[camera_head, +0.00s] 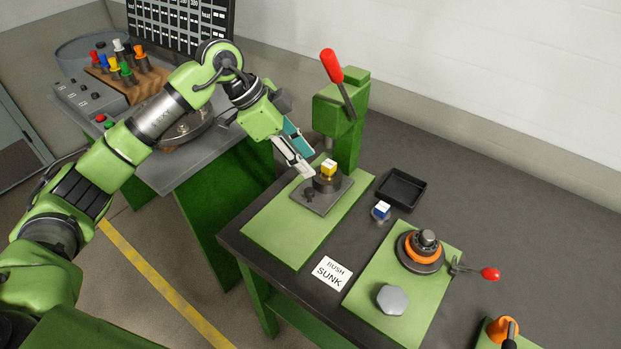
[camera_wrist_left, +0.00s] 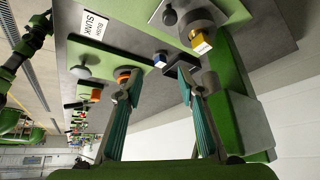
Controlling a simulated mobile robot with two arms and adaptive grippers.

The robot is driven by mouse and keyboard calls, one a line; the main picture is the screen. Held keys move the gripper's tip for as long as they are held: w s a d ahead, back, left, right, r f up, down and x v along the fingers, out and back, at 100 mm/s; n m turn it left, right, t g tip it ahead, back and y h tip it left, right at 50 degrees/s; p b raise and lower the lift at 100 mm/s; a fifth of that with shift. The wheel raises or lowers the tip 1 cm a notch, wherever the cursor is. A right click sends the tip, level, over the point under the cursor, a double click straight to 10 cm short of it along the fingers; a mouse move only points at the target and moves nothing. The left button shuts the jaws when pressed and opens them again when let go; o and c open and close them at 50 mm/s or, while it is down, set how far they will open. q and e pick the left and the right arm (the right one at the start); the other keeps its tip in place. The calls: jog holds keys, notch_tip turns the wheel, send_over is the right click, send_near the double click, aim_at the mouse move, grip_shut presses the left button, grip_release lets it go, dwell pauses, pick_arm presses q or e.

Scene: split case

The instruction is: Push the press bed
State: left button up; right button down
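The press (camera_head: 340,120) is a green column with a red-handled lever on a green base. Its grey bed plate (camera_head: 318,203) carries a dark round holder with a yellow-and-white cube (camera_head: 328,168) on top. The cube also shows in the left wrist view (camera_wrist_left: 201,43), beyond the fingers. My left gripper (camera_head: 306,163) is beside the press, its fingertips close to the left of the cube. In the left wrist view its fingers (camera_wrist_left: 162,88) stand apart with nothing between them. Contact with the bed cannot be told. A dark, green-armed shape at the left of that view may be my right arm.
A card reading "BUSH SUNK" (camera_head: 331,272), a blue-and-white cube (camera_head: 381,209) and an empty black tray (camera_head: 402,188) lie nearby. A green fixture plate (camera_head: 375,322) holds an orange ring (camera_head: 423,250) and a red-handled clamp. A control console (camera_head: 95,95) stands left.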

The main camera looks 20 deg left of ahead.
aim_at(309, 190)
pick_arm(q)
jog(key=a+n+y, duration=0.2)
jog(key=a, duration=0.3)
jog(key=p+x, duration=0.1)
jog(key=x, duration=0.3)
jog(key=p+x, duration=0.1)
jog(key=x, duration=0.4)
jog(key=p+x, duration=0.1)
jog(key=x, duration=0.3)
jog(key=shift+w+d+f, duration=0.1)
jog(key=shift+d+f, duration=0.1)
jog(key=shift+d, duration=0.2)
grip_shut()
